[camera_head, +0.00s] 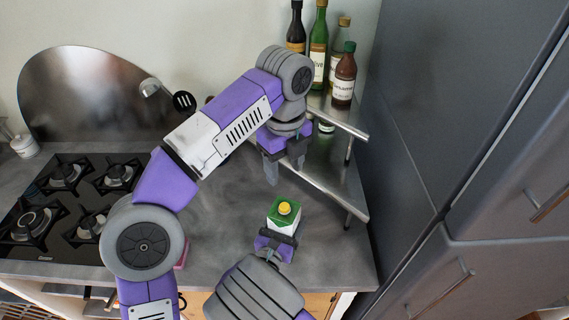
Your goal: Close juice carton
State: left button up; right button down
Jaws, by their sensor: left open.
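The juice carton (283,222) is white and green, with a yellow cap (285,208) on its green top. It is upright over the grey counter, near the front edge. My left gripper (271,178) is open and empty, pointing down above and behind the carton, apart from it. My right gripper (276,241) is at the near side of the carton's lower part. Its fingertips are largely hidden, so I cannot tell whether they grip the carton.
A metal corner shelf (335,185) stands behind on the right, with several bottles (318,50) on top. Tall grey cabinets (450,120) close off the right side. A black gas hob (75,205) is at the left. The counter (225,225) left of the carton is mostly clear.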

aim_at(284, 232)
dwell(0.3)
grip_release()
jog(key=shift+s, duration=0.1)
jog(key=v, duration=0.7)
jog(key=shift+s, duration=0.2)
jog(key=shift+a, duration=0.1)
